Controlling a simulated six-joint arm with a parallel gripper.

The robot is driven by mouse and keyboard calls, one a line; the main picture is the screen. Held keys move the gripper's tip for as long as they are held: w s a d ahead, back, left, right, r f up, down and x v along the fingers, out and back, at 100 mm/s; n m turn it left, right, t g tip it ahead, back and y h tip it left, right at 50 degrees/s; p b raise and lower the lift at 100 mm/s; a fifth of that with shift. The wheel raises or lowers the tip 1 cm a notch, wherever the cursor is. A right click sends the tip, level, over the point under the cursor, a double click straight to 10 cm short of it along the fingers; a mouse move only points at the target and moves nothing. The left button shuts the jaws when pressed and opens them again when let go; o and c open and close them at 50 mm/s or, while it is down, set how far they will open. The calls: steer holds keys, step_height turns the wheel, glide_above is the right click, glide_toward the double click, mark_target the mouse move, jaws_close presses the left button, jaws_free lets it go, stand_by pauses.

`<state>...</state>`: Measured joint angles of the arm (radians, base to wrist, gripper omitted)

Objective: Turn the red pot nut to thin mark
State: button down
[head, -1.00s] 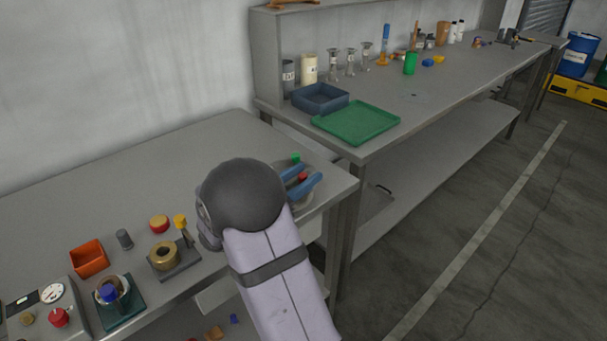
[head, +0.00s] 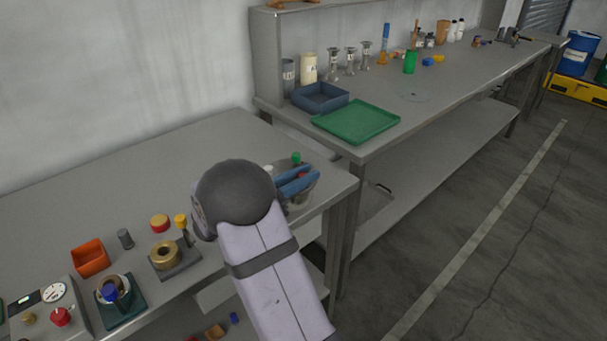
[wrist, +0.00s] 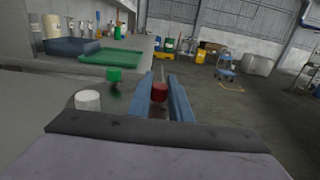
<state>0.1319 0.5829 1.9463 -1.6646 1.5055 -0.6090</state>
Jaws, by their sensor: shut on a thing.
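The red pot nut (wrist: 159,92) stands between the two blue fingers of my gripper (wrist: 161,97) in the wrist view, and the fingers are shut on it. In the head view a bit of red shows at the blue fingers of my gripper (head: 296,181), mostly hidden by them. A green knob (wrist: 114,75) and a white knob (wrist: 87,100) stand to the left of the red one on the same round unit. In the head view the green knob (head: 296,158) is just behind the fingers. I cannot make out the thin mark.
A brass ring on a stand (head: 164,254), an orange bin (head: 90,258) and a control box (head: 48,312) sit at the left of the near bench. A green tray (head: 356,121) and a blue tray (head: 320,97) lie on the far bench. The back of the near bench is clear.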

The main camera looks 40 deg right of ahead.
steer(key=c, duration=1.6)
jaws_free()
steer(key=shift+c, duration=0.2)
steer(key=shift+r, duration=5.05)
